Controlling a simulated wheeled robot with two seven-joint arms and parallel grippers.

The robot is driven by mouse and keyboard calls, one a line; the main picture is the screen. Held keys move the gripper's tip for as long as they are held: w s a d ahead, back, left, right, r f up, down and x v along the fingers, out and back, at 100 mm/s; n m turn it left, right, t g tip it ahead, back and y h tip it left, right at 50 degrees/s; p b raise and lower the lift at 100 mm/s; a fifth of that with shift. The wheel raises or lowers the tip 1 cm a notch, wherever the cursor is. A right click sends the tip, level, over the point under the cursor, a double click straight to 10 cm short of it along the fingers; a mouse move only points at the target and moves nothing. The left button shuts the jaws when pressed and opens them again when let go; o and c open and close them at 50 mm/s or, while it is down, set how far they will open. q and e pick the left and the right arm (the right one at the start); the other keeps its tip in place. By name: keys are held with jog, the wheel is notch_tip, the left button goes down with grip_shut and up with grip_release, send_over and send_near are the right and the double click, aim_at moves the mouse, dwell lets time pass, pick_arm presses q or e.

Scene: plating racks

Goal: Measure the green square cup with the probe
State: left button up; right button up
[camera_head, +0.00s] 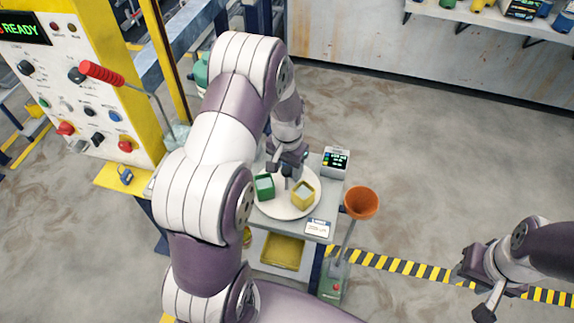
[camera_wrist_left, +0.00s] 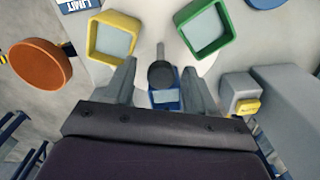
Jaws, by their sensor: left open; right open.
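The green square cup (camera_head: 264,187) stands on a round white plate (camera_head: 284,211), left of a yellow square cup (camera_head: 303,195). In the left wrist view the green cup (camera_wrist_left: 203,27) is at upper right and the yellow cup (camera_wrist_left: 113,38) at upper left. My left gripper (camera_head: 286,168) is open just behind the cups. A probe with a dark round knob (camera_wrist_left: 160,74), grey rod and blue body with a small screen shows between its spread fingers; contact cannot be told. My right gripper (camera_head: 473,289) is open and empty at the far right, over the floor.
The plate rests on a small grey cart, with a display box (camera_head: 335,161) at its back right and a label card (camera_head: 317,228) at front. An orange funnel (camera_head: 361,203) stands right of the cart. A yellow control panel (camera_head: 85,85) is at left.

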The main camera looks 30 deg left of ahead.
pick_arm(q)
jog(key=shift+s+a, duration=0.1)
jog(key=shift+s, duration=0.05)
jog(key=c, duration=0.6)
grip_shut()
jog(key=shift+r+m, duration=0.1)
jog(key=shift+m, duration=2.8)
jog(key=shift+m+p, duration=0.35)
jog(key=shift+m, duration=8.85)
